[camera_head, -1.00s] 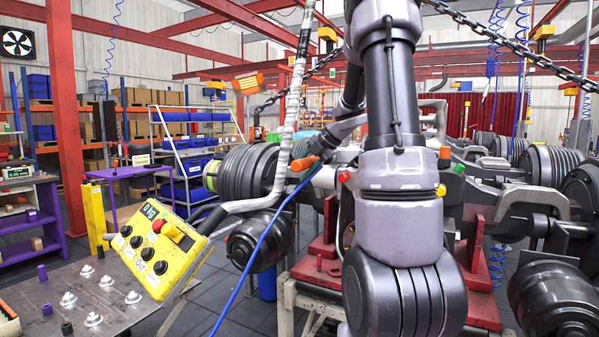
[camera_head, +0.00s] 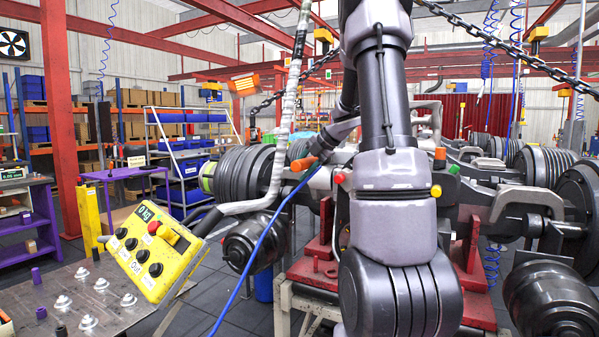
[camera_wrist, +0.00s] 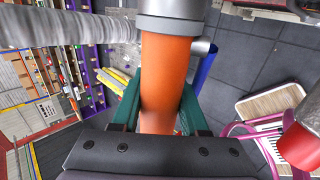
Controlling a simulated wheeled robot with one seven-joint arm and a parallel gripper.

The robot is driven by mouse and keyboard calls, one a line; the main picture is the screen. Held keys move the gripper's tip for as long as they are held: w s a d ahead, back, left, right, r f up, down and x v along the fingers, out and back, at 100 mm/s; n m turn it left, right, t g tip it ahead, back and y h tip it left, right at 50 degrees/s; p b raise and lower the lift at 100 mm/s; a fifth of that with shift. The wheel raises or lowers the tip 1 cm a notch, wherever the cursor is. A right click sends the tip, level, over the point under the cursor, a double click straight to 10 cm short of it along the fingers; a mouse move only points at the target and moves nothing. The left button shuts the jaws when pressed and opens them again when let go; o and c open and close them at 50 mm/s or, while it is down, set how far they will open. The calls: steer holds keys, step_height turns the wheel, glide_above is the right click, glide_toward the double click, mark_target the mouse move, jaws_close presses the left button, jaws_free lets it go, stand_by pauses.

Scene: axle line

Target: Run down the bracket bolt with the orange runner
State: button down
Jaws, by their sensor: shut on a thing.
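In the wrist view, my gripper (camera_wrist: 160,92) has its teal fingers closed on either side of an orange cylindrical handle, the orange runner (camera_wrist: 165,65). A grey collar sits at the handle's top end. In the head view, an orange handle (camera_head: 304,163) with a blue hose shows left of my arm, near the axle. My gripper is not clear there, as my large grey arm link covers much of the middle. I cannot make out the bracket bolt in either view.
A yellow button pendant (camera_head: 152,252) stands over a metal plate (camera_head: 60,300) with several bolts, at lower left. A white wrapped hose (camera_head: 285,135) hangs close to the orange handle. Red stands (camera_head: 475,262) and dark axle hubs (camera_head: 552,300) lie at right. A chain (camera_head: 490,40) crosses above.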

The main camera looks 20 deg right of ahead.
mark_target(294, 171)
steer(key=shift+w+d, duration=0.2)
steer(key=shift+w+d+r, duration=0.1)
steer(key=shift+w+d, duration=0.05)
steer(key=shift+d, duration=0.05)
steer(key=shift+w+d, duration=0.35)
steer(key=shift+d, duration=0.2)
stand_by(2.0)
steer(key=shift+a, duration=0.1)
steer(key=s+a, duration=0.4)
steer(key=a, duration=0.1)
steer(key=shift+a, duration=0.2)
stand_by(0.6)
steer(key=shift+s, duration=0.1)
